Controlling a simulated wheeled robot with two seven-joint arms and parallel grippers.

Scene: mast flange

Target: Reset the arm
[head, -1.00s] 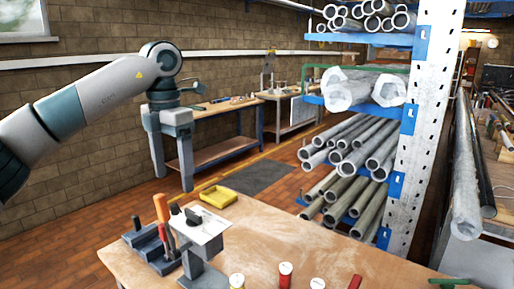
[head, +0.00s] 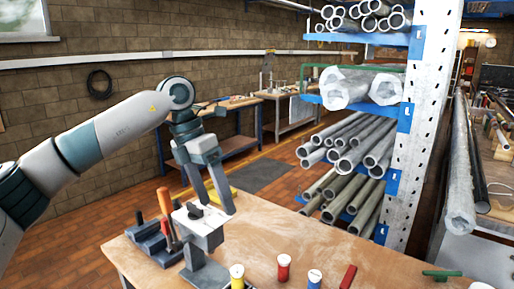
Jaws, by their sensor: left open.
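My left arm reaches in from the left. Its gripper (head: 215,207) hangs fingers down with its jaws apart, over the left part of the wooden workbench (head: 300,235). The fingers overlap a white-topped grey block with a black knob (head: 199,222) on a grey stand (head: 203,272). I cannot tell whether they touch it. Nothing shows held. My right gripper is out of view.
A dark tool holder (head: 150,243) with orange- and red-handled tools stands left of the block. Yellow (head: 237,277), red (head: 284,268) and white-and-blue (head: 314,279) small containers stand at the front. A pipe rack (head: 408,160) rises beyond the bench.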

